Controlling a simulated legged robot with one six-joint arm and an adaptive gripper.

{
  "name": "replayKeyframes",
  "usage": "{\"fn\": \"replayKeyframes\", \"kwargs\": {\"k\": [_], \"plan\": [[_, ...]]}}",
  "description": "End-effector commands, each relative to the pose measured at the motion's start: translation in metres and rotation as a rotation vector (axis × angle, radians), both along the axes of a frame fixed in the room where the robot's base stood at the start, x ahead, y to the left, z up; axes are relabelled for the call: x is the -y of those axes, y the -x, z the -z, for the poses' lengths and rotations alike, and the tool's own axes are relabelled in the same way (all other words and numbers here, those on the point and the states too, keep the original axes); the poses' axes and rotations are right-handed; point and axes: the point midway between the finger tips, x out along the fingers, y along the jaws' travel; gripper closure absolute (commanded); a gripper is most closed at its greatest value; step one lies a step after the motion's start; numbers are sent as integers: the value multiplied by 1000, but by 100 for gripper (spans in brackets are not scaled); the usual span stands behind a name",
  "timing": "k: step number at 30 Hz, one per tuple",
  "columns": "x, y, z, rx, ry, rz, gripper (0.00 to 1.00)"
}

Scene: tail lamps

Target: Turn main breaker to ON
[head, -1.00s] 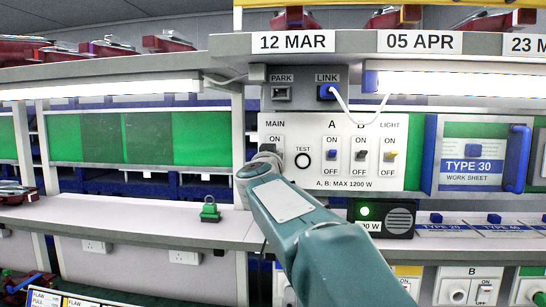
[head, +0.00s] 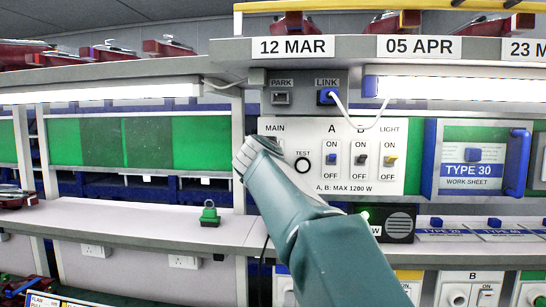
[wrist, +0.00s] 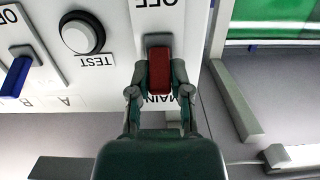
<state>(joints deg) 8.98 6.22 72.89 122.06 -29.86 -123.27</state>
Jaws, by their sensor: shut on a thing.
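The main breaker's red lever (wrist: 159,72) sits between the two fingers of my gripper (wrist: 160,85) in the wrist view, which is upside down to the panel. My gripper is shut on the lever. The OFF label shows clear beyond the lever, and the lever and fingers lie over the ON side, partly covering the MAIN label. In the head view my gripper (head: 258,150) is at the left end of the white switch panel (head: 350,185), just below the MAIN label. My wrist hides the breaker and its ON and OFF labels there.
The TEST button (head: 302,164) is right beside the breaker. Blue switch A (head: 331,159), dark switch B (head: 361,159) and the yellow LIGHT switch (head: 390,159) are farther right. A green-topped padlock-like object (head: 210,214) stands on the shelf to the left.

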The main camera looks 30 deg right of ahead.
Motion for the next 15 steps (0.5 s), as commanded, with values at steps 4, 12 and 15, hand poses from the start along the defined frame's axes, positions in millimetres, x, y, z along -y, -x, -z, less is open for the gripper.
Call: {"fn": "replayKeyframes", "kwargs": {"k": [4,12,15], "plan": [[-1,0,-3,4,0,-5,100],[-1,0,-3,3,-1,-4,100],[-1,0,-3,3,-1,-4,52]]}}
